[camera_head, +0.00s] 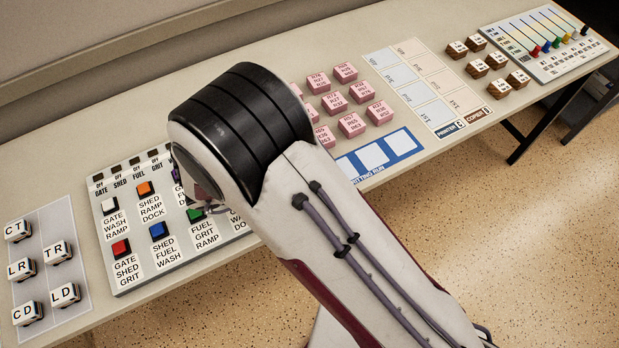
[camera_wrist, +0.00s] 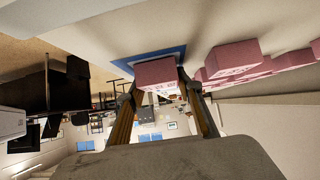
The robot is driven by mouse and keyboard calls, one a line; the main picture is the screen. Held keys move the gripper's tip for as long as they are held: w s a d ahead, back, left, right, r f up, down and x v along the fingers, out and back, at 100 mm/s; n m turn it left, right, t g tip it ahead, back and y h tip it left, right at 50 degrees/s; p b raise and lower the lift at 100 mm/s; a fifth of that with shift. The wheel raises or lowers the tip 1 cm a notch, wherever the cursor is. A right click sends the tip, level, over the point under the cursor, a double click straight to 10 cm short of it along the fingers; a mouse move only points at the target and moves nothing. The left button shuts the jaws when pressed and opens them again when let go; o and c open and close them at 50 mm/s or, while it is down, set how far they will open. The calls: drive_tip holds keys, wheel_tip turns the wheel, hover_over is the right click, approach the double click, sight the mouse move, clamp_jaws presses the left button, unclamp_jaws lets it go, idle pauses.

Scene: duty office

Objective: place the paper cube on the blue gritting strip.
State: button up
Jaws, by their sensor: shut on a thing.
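My gripper (camera_wrist: 158,90) is shut on a pink paper cube (camera_wrist: 157,73) in the wrist view, with a finger on each side of it. The blue gritting strip (camera_head: 372,170), with white squares on it, lies on the table in the head view, its left part hidden behind my arm. The strip's blue edge also shows just beyond the held cube in the wrist view (camera_wrist: 134,62).
Several other pink cubes (camera_head: 351,124) stand in rows behind the strip, and some are close on the right in the wrist view (camera_wrist: 232,58). A printer and copier sheet (camera_head: 428,90) lies to the right. A button panel (camera_head: 172,215) and lettered blocks (camera_head: 57,251) are on the left.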

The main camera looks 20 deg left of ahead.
drive_tip(key=shift+f, duration=0.1)
drive_tip(key=o, duration=1.2)
drive_tip(key=shift+v, duration=6.15)
drive_tip(key=shift+w, duration=0.1)
